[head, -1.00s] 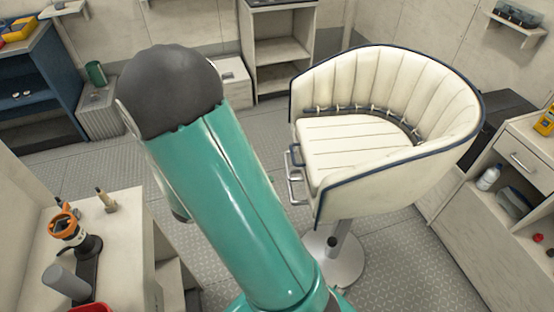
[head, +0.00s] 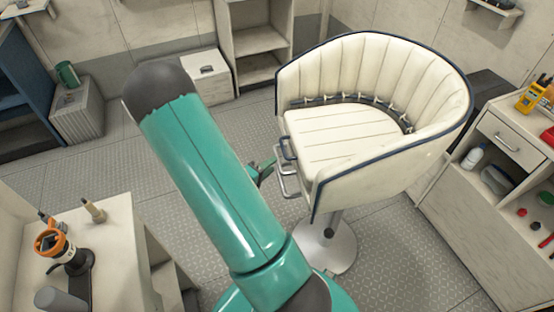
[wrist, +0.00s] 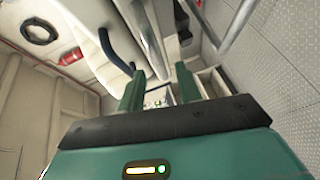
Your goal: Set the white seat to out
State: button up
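The white seat (head: 345,135) is a cream tub chair with dark blue piping on a round metal pedestal (head: 328,245), in the middle of the head view. A dark handle (head: 287,149) and a chrome bar (head: 284,186) stick out at its front left. My gripper (head: 264,171) is just left of these bars, partly hidden behind my arm. In the wrist view my gripper (wrist: 159,88) is open, its two green fingers apart. A chrome bar (wrist: 149,40) reaches down toward the gap between them, and a dark curved bar (wrist: 116,52) is left of it. Contact cannot be told.
A bench with an orange-topped tool (head: 55,243) is at the lower left. A drawer cabinet (head: 505,145) with a bottle and small items is at the right. Open shelves (head: 255,68) and a white box (head: 207,75) stand behind.

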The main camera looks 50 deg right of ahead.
jog(key=d, duration=0.4)
jog(key=shift+s+d+f, duration=0.15)
jog(key=shift+d+f, duration=0.2)
jog(key=shift+d, duration=0.05)
grip_shut()
